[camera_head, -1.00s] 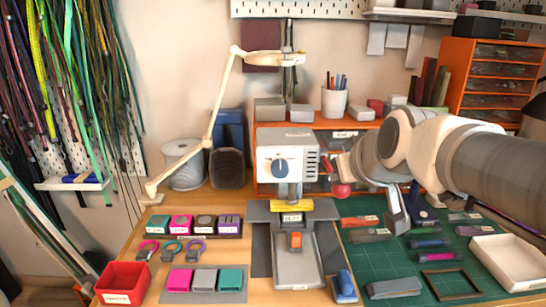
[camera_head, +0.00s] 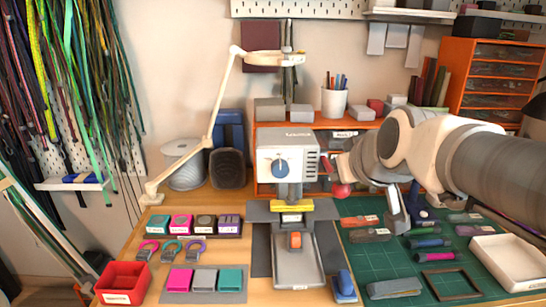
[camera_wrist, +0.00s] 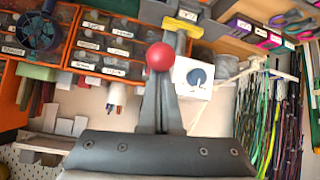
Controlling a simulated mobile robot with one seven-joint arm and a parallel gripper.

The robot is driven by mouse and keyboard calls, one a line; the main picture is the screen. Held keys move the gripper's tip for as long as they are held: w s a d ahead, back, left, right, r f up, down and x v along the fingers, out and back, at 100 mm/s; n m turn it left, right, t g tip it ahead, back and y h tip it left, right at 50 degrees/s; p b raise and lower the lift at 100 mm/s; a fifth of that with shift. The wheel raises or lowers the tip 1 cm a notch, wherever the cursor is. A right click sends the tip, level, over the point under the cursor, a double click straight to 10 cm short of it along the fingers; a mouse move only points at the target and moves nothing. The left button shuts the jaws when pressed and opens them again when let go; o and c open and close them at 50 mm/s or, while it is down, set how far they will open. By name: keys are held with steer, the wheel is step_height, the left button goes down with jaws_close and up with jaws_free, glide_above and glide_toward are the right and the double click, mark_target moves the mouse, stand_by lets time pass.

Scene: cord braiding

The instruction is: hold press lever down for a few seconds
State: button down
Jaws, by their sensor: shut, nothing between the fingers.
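The press (camera_head: 287,165) is a light grey box with a blue dial, standing on the bench. Its lever ends in a red ball knob (camera_head: 341,190) at the press's right side, below the level of the dial. The knob also shows in the wrist view (camera_wrist: 160,57), right at my fingertips. My gripper (camera_wrist: 160,78) is shut with nothing between its fingers. In the head view my gripper (camera_head: 343,172) is just above the knob. It seems to touch the knob, but the contact itself is hidden. A yellow bar (camera_head: 292,205) sits under the press head, above the grey bed.
An orange block (camera_head: 295,240) is on the press bed (camera_head: 297,268). A green cutting mat (camera_head: 385,262) with tools and a white tray (camera_head: 509,261) lie at right. Coloured blocks and a red bin (camera_head: 123,283) are at left.

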mark_target(342, 198)
steer(key=shift+g, duration=0.6)
steer(key=f, duration=0.2)
steer(key=s+f, duration=0.1)
steer(key=f, duration=0.1)
steer(key=shift+s+d+f, duration=0.15)
steer(key=shift+s+f, duration=0.05)
steer(key=w+r+t+p, duration=0.1)
steer(key=w+r+p, duration=0.25)
steer(key=r, duration=0.35)
steer(key=s+r+p, duration=0.1)
steer(key=s+r, duration=0.2)
steer(key=s, duration=0.6)
steer(key=shift+s+a+r, duration=0.2)
steer(key=s+f+m+g+p, duration=0.25)
steer(key=s+f+g, duration=0.25)
steer(key=s+f, duration=0.45)
step_height(342, 198, up, 20)
steer(key=p, duration=1.9)
steer(key=shift+f+h, duration=0.2)
steer(key=shift+h, duration=0.2)
